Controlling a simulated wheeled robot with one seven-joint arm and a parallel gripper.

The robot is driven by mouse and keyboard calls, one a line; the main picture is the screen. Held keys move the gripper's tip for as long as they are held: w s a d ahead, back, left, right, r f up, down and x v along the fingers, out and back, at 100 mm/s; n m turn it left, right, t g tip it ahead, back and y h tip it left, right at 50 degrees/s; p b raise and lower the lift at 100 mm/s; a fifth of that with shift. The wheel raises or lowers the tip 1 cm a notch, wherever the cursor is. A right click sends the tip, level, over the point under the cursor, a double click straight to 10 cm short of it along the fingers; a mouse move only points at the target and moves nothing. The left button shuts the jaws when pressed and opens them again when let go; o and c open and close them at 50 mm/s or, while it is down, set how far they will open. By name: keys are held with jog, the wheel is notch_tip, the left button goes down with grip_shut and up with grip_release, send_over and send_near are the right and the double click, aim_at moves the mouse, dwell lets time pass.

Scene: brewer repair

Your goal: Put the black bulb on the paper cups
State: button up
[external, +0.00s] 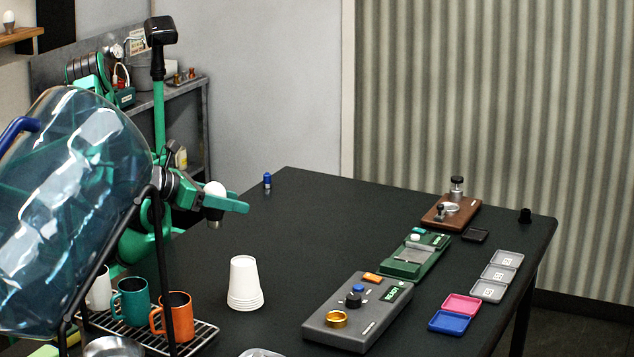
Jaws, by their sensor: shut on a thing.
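A stack of white paper cups (245,283) stands upside down on the black table, left of its middle. My gripper (222,205) is above and to the left of the cups, apart from them. Its green fingers are shut on a bulb (214,189) with a white round top and a dark base pointing down. I see no bulb with a black globe; whether this one is the black bulb, I cannot tell. Part of the bulb is hidden by the near finger.
A large blue water bottle (75,190) fills the left. Mugs (131,300) stand on a wire rack below it. A grey box with a gold ring (337,319), a green device (415,257), a brown board (435,222) and small trays (450,321) occupy the right. The table's middle is clear.

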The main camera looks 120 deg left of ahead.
jog(key=w+a+r+m+t+h, duration=0.2)
jog(key=w+a+r, duration=0.5)
jog(key=w, duration=0.1)
jog(key=w+d+f, duration=0.2)
jog(key=d+f, duration=0.9)
jog(key=shift+w+d, duration=0.2)
jog(key=shift+f, duration=0.15)
jog(key=o, duration=1.1)
jog(key=v, duration=1.2)
jog(key=shift+d+f, duration=0.15)
jog(key=shift+f, duration=0.1)
jog(key=shift+s, duration=0.1)
